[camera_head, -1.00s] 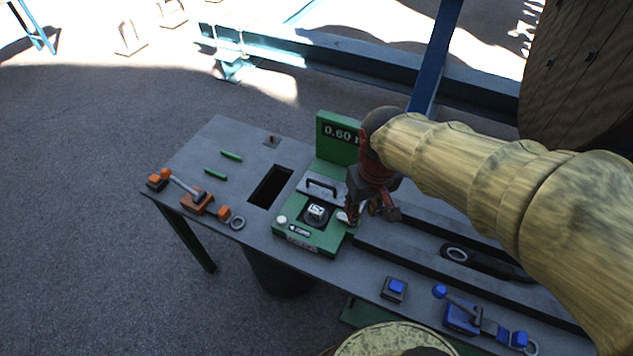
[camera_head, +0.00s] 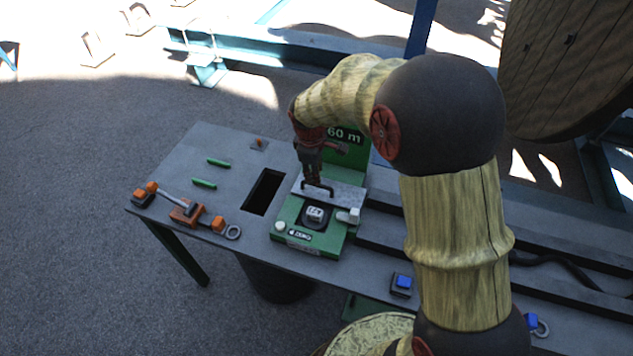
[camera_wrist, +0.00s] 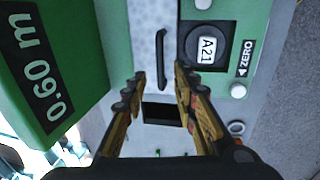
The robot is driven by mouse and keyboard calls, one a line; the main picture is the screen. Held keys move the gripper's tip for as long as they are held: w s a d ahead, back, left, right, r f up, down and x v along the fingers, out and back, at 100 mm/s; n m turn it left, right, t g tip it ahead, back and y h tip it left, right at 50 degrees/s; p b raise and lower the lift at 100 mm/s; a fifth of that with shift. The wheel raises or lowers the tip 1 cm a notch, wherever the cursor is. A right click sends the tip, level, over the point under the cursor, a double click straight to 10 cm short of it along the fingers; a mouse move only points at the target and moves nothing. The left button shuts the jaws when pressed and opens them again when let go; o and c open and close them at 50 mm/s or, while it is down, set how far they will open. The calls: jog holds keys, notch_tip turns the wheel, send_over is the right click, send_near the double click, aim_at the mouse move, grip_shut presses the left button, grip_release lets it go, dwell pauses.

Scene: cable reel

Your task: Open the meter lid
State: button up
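The green meter (camera_head: 287,232) stands on the grey bench with its upright display (camera_head: 352,138), which reads 0.60 m in the wrist view (camera_wrist: 40,75). Its grey lid (camera_head: 345,194) lies flat and closed and carries a black bar handle (camera_head: 318,188). In the wrist view the handle (camera_wrist: 161,60) lies ahead, between the lines of my two fingers. My gripper (camera_wrist: 159,72) is open and empty, pointing down just above the lid at the handle. I cannot tell whether a finger touches the handle.
A dark round counter (camera_wrist: 207,47) and a white ZERO button (camera_wrist: 238,91) sit beside the lid. A light grey block (camera_head: 348,216) is at the meter's right edge. A rectangular opening (camera_head: 264,190) and an orange-handled lever tool (camera_head: 180,205) are to the left.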

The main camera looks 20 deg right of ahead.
jog(key=f, duration=0.2)
jog(key=f+b, duration=0.1)
jog(key=f, duration=0.1)
jog(key=w+f, duration=0.1)
jog(key=f, duration=0.1)
jog(key=shift+d+f, duration=0.1)
jog(key=shift+d, duration=0.3)
jog(key=shift+c, duration=1.1)
jog(key=shift+s, duration=0.1)
grip_shut()
